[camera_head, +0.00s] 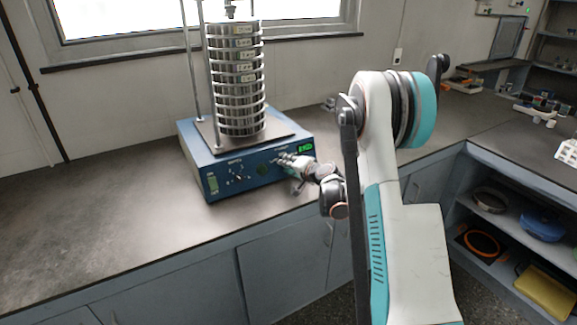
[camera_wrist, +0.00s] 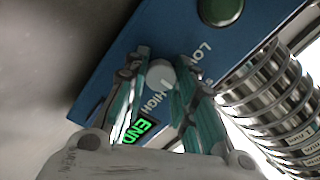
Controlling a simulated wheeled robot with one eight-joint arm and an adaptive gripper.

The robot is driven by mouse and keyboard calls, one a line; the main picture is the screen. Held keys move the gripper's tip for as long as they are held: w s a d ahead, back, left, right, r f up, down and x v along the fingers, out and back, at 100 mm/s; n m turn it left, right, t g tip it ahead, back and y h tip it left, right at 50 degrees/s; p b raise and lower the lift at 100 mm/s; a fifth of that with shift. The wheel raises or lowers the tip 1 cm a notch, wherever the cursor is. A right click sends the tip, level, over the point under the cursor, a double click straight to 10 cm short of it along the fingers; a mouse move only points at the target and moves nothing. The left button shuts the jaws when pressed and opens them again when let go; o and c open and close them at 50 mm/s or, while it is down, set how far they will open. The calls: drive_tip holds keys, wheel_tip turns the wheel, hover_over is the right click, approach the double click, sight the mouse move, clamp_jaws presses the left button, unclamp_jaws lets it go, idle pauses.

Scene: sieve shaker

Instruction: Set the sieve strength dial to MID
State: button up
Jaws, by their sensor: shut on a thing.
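The blue sieve shaker base (camera_head: 225,172) stands on the counter. A round light-grey dial (camera_wrist: 160,77) on its front panel lies between my fingers in the wrist view. The letters "LO" show to the right of the dial and "HIGH" below it; a MID mark is not readable. My gripper (camera_head: 283,159) reaches the right part of the panel in the head view, and its fingers (camera_wrist: 163,62) are shut on the dial. In the head view my gripper hides the dial. I cannot tell for sure where the dial points.
A green display reading "END" (camera_wrist: 141,128) and a round green button (camera_wrist: 221,9) flank the dial. A stack of metal sieves (camera_head: 236,85) stands on the shaker between upright rods. Another small knob (camera_head: 238,178) is on the panel's left. The counter (camera_head: 90,220) is clear on the left.

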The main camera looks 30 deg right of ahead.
drive_tip(key=o, duration=1.1)
drive_tip(key=shift+s, duration=0.15)
drive_tip(key=v, duration=1.1)
drive_tip(key=shift+s+d+r, duration=0.1)
drive_tip(key=shift+s+r, duration=0.1)
drive_tip(key=shift+s, duration=0.15)
